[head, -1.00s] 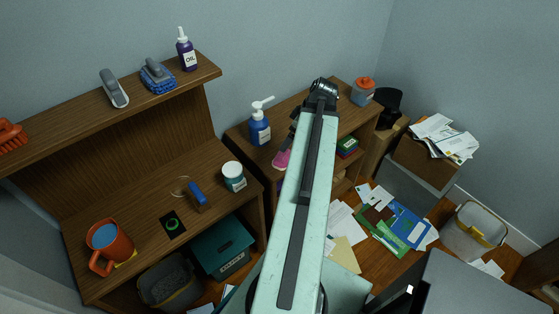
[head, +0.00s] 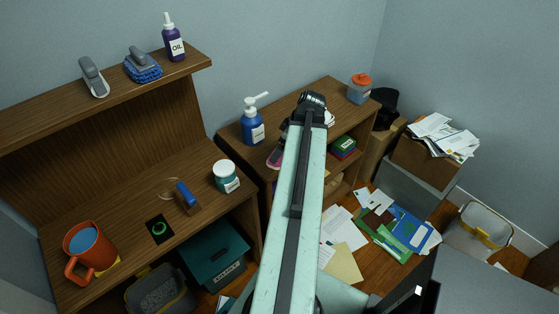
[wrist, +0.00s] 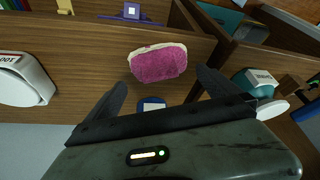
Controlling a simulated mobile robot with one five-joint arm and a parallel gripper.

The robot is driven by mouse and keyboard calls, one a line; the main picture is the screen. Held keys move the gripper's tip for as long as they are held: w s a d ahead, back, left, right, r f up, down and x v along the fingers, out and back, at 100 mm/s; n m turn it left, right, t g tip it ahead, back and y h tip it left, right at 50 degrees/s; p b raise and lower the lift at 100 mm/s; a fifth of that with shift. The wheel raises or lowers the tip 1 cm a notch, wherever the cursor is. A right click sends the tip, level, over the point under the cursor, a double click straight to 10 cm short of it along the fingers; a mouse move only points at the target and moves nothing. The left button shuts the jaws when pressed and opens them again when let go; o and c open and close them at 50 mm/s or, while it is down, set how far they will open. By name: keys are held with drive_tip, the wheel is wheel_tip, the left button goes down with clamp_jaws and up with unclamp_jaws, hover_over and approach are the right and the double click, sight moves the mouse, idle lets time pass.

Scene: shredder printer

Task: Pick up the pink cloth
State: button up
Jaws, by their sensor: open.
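The pink cloth (wrist: 158,64) has a pale edge and lies on the brown wooden cabinet top in the wrist view. In the head view it is a small pink patch (head: 274,158), mostly hidden behind my arm. My gripper (wrist: 164,88) is open and empty in the wrist view, its two dark fingers spread. The cloth lies just beyond the fingertips, roughly centred between them and apart from them.
A blue pump bottle (head: 253,124) stands left of my arm on the cabinet. A jar with an orange lid (head: 360,88) stands at its right back. A teal jar (head: 225,176) sits on the neighbouring desk. Papers (head: 345,228) litter the floor.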

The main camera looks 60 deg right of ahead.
drive_tip(key=b+x, duration=0.3)
drive_tip(key=x, duration=0.1)
drive_tip(key=shift+f, duration=0.2)
drive_tip(key=shift+r, duration=0.2)
drive_tip(key=c, duration=1.2)
drive_tip(key=shift+c, duration=0.2)
drive_tip(key=shift+r+p, duration=0.15)
drive_tip(key=shift+p, duration=0.2)
